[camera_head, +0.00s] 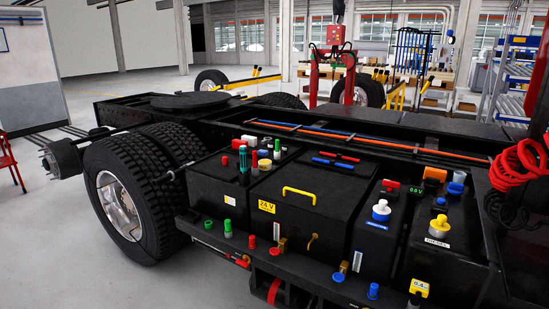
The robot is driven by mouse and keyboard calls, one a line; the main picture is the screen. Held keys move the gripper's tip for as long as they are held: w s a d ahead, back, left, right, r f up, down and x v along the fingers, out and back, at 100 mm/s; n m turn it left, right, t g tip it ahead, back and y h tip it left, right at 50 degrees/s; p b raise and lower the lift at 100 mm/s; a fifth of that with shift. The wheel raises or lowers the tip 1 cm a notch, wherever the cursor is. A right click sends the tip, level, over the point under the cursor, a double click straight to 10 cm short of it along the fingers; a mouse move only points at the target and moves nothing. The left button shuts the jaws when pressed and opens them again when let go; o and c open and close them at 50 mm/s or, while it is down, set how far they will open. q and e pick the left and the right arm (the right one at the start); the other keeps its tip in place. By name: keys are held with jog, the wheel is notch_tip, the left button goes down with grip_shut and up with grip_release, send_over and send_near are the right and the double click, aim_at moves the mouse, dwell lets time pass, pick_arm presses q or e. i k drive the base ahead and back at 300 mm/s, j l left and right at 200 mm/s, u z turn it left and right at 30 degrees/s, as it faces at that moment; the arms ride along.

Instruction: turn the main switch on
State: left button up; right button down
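Neither of my grippers shows in the head view. No part is clearly marked as the main switch, and I cannot tell its setting. A black box with a yellow handle (299,191) carries a yellow "24 V" label (267,206). Left of it, a black unit bears a red knob (238,143), a teal-topped part (243,158) and other small coloured parts. Right of it, black units bear a red part (390,184), a green-lit display (416,190), a white-and-blue knob (381,210) and a yellow-topped white knob (440,226).
The black truck chassis (330,133) fills the middle, with a large wheel (130,200) at left. Coloured fittings line the front ledge (262,258). A coiled red hose (516,168) hangs at right. A red stand (335,70) is behind. Floor is clear at lower left.

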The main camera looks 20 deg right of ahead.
aim_at(390, 184)
jog(key=z, duration=1.3)
